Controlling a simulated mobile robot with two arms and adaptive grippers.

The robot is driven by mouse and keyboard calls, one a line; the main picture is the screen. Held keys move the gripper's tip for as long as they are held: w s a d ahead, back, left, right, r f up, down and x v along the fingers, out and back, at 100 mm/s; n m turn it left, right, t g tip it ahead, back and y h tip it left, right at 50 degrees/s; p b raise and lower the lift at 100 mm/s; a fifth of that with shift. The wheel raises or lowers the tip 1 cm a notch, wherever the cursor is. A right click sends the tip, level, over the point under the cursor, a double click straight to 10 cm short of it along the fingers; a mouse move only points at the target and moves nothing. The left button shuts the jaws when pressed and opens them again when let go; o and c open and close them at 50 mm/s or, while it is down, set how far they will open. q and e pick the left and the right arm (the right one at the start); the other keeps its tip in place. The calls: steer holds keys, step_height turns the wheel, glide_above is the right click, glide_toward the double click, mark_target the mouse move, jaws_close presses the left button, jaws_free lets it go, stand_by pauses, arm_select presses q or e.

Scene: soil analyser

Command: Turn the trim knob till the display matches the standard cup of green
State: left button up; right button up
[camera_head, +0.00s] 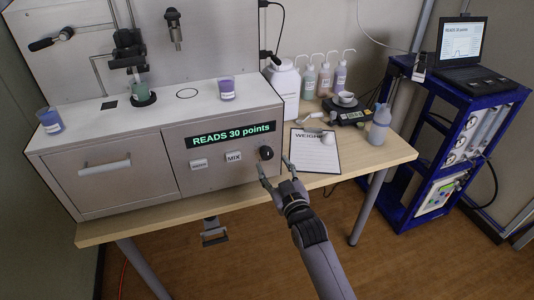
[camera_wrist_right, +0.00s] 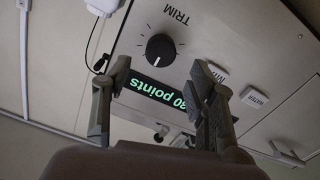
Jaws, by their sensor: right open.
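My left gripper is out of view.
Two purple cups stand on the analyser, one at the left (camera_head: 50,121) and one at the right (camera_head: 226,90). MIX (camera_head: 233,157) and another button sit left of the knob. The bench holds a WEIGH sheet (camera_head: 316,160), scale (camera_head: 346,115) and bottles. A laptop (camera_head: 462,50) repeats the reading.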

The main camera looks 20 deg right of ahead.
mark_target(268, 155)
steer(key=w, duration=0.6)
steer(key=shift+w+a, duration=0.1)
steer(key=shift+w, duration=0.2)
steer(key=shift+c, duration=0.6)
steer(key=c, duration=1)
